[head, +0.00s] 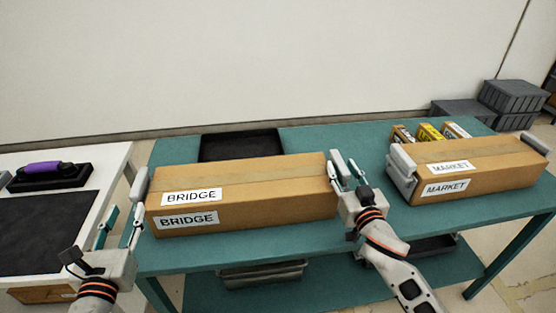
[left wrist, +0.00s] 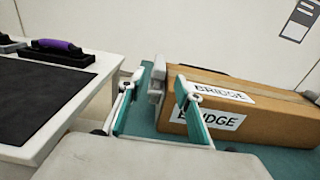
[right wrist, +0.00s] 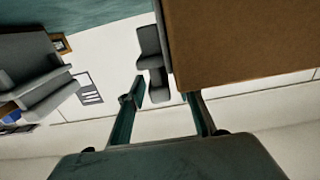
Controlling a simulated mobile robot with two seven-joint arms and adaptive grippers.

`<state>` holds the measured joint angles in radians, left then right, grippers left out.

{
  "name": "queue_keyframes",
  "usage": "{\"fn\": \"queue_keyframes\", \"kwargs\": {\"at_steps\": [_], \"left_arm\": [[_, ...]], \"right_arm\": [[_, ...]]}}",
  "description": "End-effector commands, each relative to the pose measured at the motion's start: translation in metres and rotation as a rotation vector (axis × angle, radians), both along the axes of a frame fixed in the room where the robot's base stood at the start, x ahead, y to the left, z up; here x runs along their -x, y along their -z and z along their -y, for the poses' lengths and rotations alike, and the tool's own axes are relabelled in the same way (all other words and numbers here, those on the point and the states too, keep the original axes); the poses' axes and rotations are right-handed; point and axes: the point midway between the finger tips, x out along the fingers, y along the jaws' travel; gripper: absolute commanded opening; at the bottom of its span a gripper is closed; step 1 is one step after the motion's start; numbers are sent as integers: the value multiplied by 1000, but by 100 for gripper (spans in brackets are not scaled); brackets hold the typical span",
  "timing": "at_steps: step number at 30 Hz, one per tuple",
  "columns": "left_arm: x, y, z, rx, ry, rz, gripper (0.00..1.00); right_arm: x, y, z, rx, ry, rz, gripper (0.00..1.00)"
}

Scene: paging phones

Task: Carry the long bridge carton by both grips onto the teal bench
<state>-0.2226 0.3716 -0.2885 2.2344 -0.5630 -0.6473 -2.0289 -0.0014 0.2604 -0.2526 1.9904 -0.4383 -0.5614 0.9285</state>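The long brown BRIDGE carton (head: 245,198) lies lengthwise on the teal bench (head: 230,255), and its labelled left end also shows in the left wrist view (left wrist: 255,115). It has a grey grip at its left end (head: 140,186) and another at its right end (head: 338,165). My left gripper (head: 121,222) is open and empty beside the left end; its fingers stand apart in the left wrist view (left wrist: 155,100). My right gripper (head: 352,172) is beside the right end; in the right wrist view (right wrist: 163,105) its fingers are apart, with the grey grip (right wrist: 150,45) beyond them.
A MARKET carton (head: 480,165) with grey grips sits at the bench's right. A black tray (head: 240,146) and several small boxes (head: 430,132) lie behind. A white table (head: 110,165) with a dark mat (head: 50,225) stands left. Grey crates (head: 512,97) are at far right.

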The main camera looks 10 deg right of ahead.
Motion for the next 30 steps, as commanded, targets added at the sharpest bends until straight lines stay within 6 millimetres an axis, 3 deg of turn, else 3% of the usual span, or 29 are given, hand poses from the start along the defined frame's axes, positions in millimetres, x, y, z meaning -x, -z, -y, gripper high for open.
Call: {"fn": "queue_keyframes", "kwargs": {"at_steps": [6, 13, 19, 30], "left_arm": [[0, 0, 0, 0, 0, 0, 34], [0, 0, 0, 0, 0, 0, 34], [0, 0, 0, 0, 0, 0, 34], [0, 0, 0, 0, 0, 0, 34]], "right_arm": [[46, 0, 0, -3, 0, -3, 34], [78, 0, 0, -3, 0, -2, 34], [89, -1, -1, -1, 0, -1, 34], [89, -1, -1, -1, 0, 0, 34]]}}
